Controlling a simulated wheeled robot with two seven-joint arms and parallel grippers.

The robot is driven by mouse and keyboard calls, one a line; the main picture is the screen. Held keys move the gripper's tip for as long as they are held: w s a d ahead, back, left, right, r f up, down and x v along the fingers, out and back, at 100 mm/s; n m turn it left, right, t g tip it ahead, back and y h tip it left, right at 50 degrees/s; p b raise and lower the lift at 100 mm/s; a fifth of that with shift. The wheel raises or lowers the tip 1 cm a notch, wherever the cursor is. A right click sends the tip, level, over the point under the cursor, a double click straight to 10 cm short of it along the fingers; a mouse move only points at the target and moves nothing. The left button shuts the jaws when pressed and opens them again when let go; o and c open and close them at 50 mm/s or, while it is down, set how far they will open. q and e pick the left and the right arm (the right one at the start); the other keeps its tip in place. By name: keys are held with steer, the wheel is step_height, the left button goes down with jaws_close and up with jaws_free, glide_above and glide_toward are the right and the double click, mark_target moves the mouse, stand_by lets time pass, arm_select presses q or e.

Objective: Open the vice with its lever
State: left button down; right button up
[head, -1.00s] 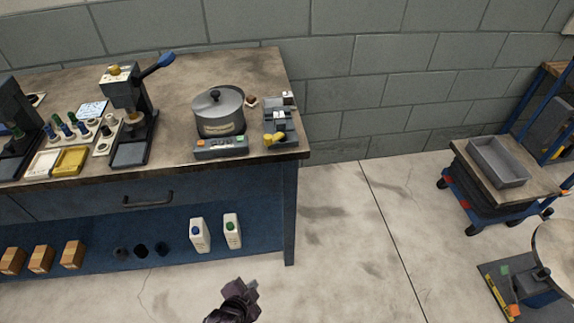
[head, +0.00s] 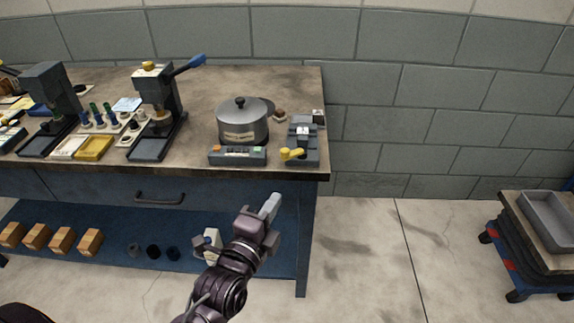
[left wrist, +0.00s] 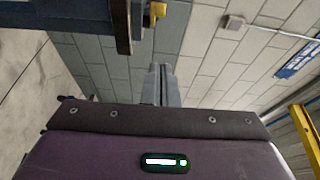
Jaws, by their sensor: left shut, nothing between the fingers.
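The small grey vice (head: 303,138) stands on the workbench near its right front corner in the head view. Its yellow lever (head: 291,154) points left at the vice's front. A yellow end, likely the lever, also shows at the top of the left wrist view (left wrist: 157,9), past the bench edge. My left gripper (head: 270,207) is shut and empty, in front of the bench, below and a little left of the vice, apart from it. Its closed fingers (left wrist: 163,85) show in the left wrist view. My right gripper is not in view.
A lidded metal pot (head: 242,122) stands left of the vice, behind a grey control box (head: 237,155). The bench's front edge (head: 250,172) lies between gripper and vice. A lever press (head: 157,108) stands further left. A trolley with a grey tray (head: 550,220) is at right.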

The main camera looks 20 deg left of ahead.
arm_select(q)
steer(key=p, duration=0.2)
glide_toward(294, 153)
steer(key=d+r, duration=0.1)
steer(key=d, duration=0.2)
steer(key=w+a, duration=0.1)
steer(key=w, duration=0.1)
steer(key=w+a, duration=0.1)
steer(key=w, duration=0.1)
steer(key=shift+a, duration=0.4)
